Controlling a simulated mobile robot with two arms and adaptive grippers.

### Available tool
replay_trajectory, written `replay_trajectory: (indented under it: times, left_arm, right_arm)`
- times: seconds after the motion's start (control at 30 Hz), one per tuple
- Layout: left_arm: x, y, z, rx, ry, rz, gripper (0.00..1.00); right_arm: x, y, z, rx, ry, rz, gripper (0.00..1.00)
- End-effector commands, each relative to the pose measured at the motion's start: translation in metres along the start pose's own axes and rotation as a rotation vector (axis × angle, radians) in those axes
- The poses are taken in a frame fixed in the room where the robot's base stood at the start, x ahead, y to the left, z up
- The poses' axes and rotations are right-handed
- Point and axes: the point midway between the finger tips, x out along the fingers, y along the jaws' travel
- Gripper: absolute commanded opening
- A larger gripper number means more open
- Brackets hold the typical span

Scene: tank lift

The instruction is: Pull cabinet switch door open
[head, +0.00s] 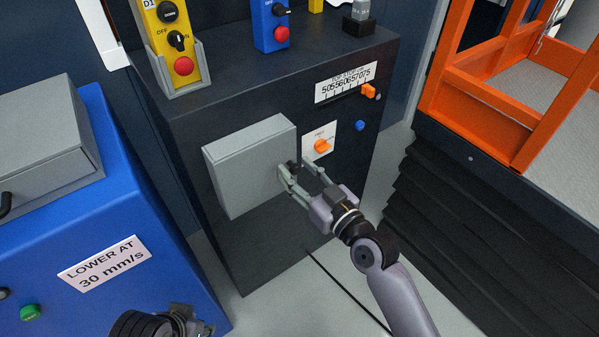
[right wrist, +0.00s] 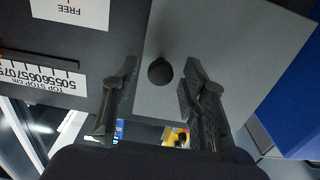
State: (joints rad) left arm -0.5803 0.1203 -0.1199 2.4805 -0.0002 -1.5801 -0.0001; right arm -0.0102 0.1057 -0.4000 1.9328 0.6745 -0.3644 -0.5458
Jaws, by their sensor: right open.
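The cabinet switch door (head: 240,170) is a light grey panel on the front of the dark cabinet (head: 265,260). It looks shut. A dark round knob (right wrist: 160,71) sits on the door near its edge. My right gripper (head: 294,167) is at the door's right edge, with its two fingers spread. In the right wrist view the right gripper (right wrist: 160,80) has one finger on each side of the knob, with gaps, not closed on it. In the head view the fingers partly hide the knob. My left gripper (head: 170,322) is cut off at the bottom edge; its fingers are unclear.
An orange switch on a FREE plate (head: 320,139) and a TOP STOP scale (head: 345,82) are right of the door. A yellow control box (head: 178,45) stands on the cabinet. A blue console (head: 130,215) is at left, an orange-railed lift (head: 480,95) at right.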

Motion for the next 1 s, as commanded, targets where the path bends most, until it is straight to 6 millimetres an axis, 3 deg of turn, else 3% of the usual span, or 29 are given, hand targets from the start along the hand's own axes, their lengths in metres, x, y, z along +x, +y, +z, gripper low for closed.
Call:
replay_trajectory:
  times: [0.27, 0.83, 1.0]
  left_arm:
    - [0.0001, 0.0001, 0.0, 0.0, 0.0, 0.0, 0.3]
    - [0.0002, 0.0001, 0.0, 0.0, 0.0, 0.0, 0.3]
    - [0.0002, 0.0001, 0.0, 0.0, 0.0, 0.0, 0.3]
  right_arm:
    - [0.0009, 0.0003, 0.0002, 0.0, -0.001, 0.0, 0.4]
    - [0.0006, 0.0004, 0.0003, 0.0, -0.001, 0.0, 0.02]
    - [0.0006, 0.0004, 0.0003, -0.001, -0.001, 0.001, 0.0]
